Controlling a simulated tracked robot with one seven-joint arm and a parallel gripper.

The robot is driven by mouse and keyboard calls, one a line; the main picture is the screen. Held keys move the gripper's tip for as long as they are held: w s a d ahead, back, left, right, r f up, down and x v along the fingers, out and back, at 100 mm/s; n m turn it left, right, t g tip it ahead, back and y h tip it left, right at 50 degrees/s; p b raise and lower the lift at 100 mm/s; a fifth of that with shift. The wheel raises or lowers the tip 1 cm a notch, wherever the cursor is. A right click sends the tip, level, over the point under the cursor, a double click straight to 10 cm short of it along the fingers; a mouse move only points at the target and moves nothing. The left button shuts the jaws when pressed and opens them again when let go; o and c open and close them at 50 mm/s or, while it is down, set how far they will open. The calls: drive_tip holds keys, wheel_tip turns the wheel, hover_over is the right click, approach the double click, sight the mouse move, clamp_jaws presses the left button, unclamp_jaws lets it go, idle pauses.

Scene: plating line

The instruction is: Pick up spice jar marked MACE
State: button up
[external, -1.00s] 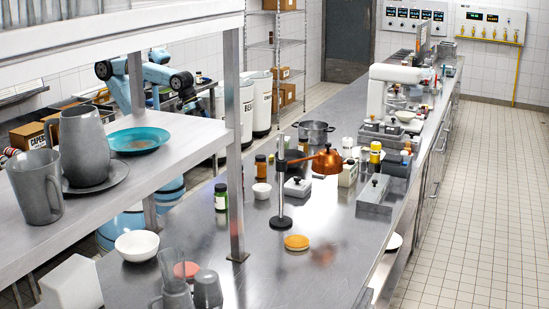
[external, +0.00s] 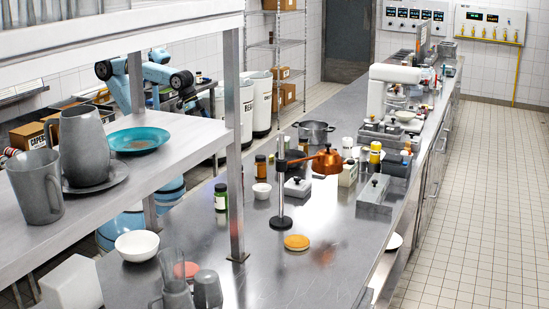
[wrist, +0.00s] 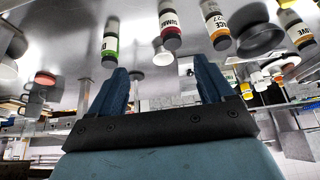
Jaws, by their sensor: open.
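The spice jar whose label shows "ACE" (wrist: 216,24), with an orange end, is in the wrist view at the top, right of centre. It lies beyond the tip of the right finger, apart from it; the first letter of the label is unclear. My gripper (wrist: 160,70) has its two dark blue fingers wide apart with nothing between them. In the external view my blue arm is behind the shelf at the left, and I cannot make out the fingers there. I cannot tell which small jar in that view is MACE.
In the wrist view, a SUMAC jar (wrist: 170,28) and a green-ended jar (wrist: 110,42) stand left of it; another jar (wrist: 294,32) and a round bowl (wrist: 260,38) are right. In the external view, a shelf post (external: 234,150) and a copper lamp (external: 328,162) rise from the counter.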

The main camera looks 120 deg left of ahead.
wheel_tip(320, 180, up, 5)
drive_tip(key=w+a+f+n+g+h, duration=0.3)
drive_tip(key=w+a+n+h, duration=0.55)
drive_tip(key=n, duration=0.75)
drive_tip(key=w+a+r+n+t+h, duration=0.1)
drive_tip(key=w+a+n+t+h, duration=0.25)
drive_tip(key=a, duration=0.55)
drive_tip(key=a+r+n+t+h, duration=0.2)
drive_tip(key=a+n+t, duration=0.35)
drive_tip(key=a, duration=0.25)
drive_tip(key=n, duration=0.1)
approach(262, 160)
drive_tip(key=v, duration=0.2)
drive_tip(key=r+v, duration=0.1)
drive_tip(key=v, duration=0.1)
drive_tip(key=shift+s, duration=0.25)
drive_tip(key=shift+f, duration=0.35)
drive_tip(key=shift+w+d+f, duration=0.1)
drive_tip(key=shift+d, duration=0.05)
drive_tip(key=x, duration=1.3)
drive_tip(key=shift+w+d+f, duration=0.1)
drive_tip(key=shift+w+f, duration=0.1)
drive_tip(key=shift+w, duration=0.05)
